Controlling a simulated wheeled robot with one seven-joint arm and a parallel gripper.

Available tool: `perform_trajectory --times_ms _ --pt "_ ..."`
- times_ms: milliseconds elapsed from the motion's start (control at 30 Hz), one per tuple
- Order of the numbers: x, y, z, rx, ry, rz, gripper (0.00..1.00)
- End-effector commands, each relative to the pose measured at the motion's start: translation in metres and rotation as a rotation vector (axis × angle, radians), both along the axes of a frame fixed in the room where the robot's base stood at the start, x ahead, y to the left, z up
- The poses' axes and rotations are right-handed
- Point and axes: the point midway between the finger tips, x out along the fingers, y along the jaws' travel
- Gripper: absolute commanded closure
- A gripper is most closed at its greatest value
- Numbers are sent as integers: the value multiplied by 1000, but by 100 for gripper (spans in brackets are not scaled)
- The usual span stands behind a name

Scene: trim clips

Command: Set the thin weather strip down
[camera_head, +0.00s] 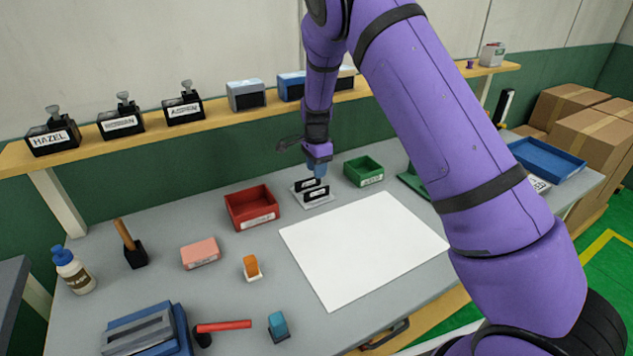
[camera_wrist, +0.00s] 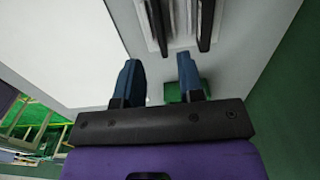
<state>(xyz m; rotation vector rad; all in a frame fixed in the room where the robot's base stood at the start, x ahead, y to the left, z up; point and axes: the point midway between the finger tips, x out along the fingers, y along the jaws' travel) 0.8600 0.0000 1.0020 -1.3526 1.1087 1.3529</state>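My gripper (camera_head: 316,170) hangs above the back of the grey workbench, just over a small white rack (camera_head: 318,202) with two upright black plates (camera_head: 316,195). In the wrist view its two blue fingers (camera_wrist: 160,80) are apart, with nothing held between them. The rack's dark plates (camera_wrist: 206,20) and pale strips beside them show beyond the fingertips. I cannot make out which piece, if any, is the thin weather strip. A large white sheet (camera_head: 365,250) lies flat and bare in front of the rack; it also shows in the wrist view (camera_wrist: 55,50).
A red bin (camera_head: 251,208) stands left of the rack and a green bin (camera_head: 363,171) right of it. A shelf (camera_head: 225,116) runs behind.

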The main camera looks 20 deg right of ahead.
Motion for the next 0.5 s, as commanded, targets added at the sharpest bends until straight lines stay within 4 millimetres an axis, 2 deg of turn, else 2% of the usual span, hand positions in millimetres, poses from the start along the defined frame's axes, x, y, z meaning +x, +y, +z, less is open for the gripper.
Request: perform_trajectory --times_ms 100,200,500 --pt "0 0 21 1 -3 -1 65" --pt "0 0 33 0 -1 0 65" --pt "0 0 45 0 1 -1 65"
